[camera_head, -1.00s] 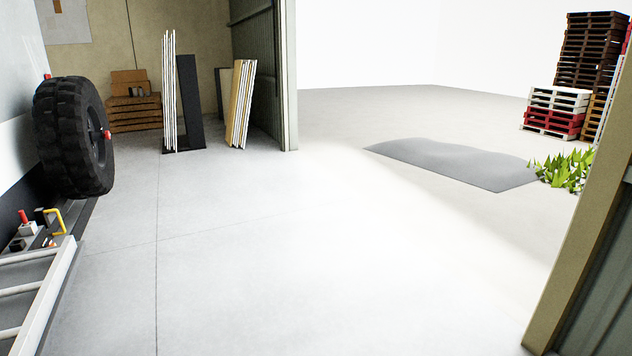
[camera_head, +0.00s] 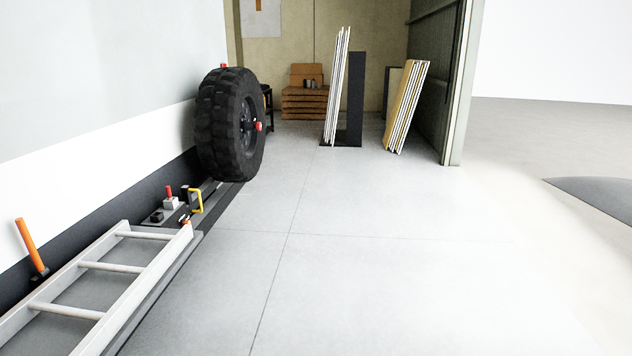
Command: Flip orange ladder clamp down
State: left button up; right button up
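The orange ladder clamp (camera_head: 31,246) stands up at the left edge, leaning slightly, its dark base beside the far rail of the ladder. The ladder (camera_head: 110,267) is pale metal and lies flat on the chassis at the lower left. A small orange part (camera_head: 185,221) shows at the ladder's far end; I cannot tell what it is. Neither of my grippers is in view.
A spare tyre (camera_head: 230,125) hangs on the caravan wall ahead. A red-handled part (camera_head: 170,198) and a yellow handle (camera_head: 196,200) sit beyond the ladder. Leaning panels (camera_head: 405,105) stand at the back. The floor (camera_head: 380,270) on the right is clear.

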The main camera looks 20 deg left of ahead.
aim_at(42, 270)
jog(key=u, duration=1.05)
jog(key=i, duration=0.9)
jog(key=u, duration=0.9)
